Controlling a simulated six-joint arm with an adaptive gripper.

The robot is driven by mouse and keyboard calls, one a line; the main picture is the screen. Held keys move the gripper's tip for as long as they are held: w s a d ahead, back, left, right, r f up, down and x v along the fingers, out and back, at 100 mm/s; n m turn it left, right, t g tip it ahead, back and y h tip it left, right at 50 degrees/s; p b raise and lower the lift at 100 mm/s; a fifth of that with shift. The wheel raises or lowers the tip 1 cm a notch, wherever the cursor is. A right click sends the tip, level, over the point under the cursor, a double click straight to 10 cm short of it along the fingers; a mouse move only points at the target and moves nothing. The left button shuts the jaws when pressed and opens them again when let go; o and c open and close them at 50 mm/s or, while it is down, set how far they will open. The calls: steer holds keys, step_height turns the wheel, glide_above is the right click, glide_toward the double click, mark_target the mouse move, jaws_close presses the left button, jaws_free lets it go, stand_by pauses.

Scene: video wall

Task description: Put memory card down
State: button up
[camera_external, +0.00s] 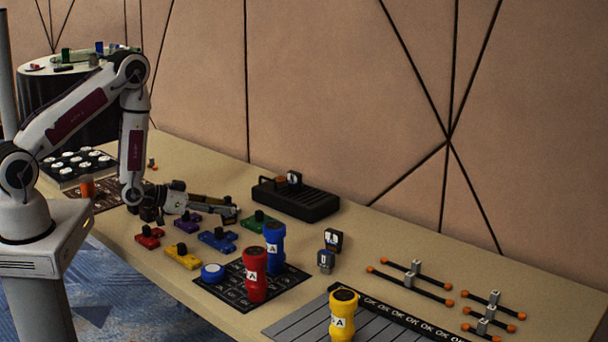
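No object can be picked out with certainty as the memory card. Small dark blocks with white labels are candidates: one (333,240) and a greyer one (326,260) stand on the table right of the blue cylinder, and another (294,179) stands on the slotted black box (300,203). My gripper (234,212) is stretched out low to the right, just above the coloured pieces with black knobs. Its fingers are small and dark here, so whether they hold anything cannot be told.
Purple (188,222), blue (217,238), green (258,221), red (149,238) and yellow (183,257) pieces lie around my gripper. Red (254,275), blue (273,248) and yellow (343,315) cylinders stand to the right. Orange-tipped rods (415,278) lie far right. Bare table (385,240) lies behind them.

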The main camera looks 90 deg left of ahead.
mark_target(228, 205)
steer(key=shift+x, duration=1.7)
jaws_close()
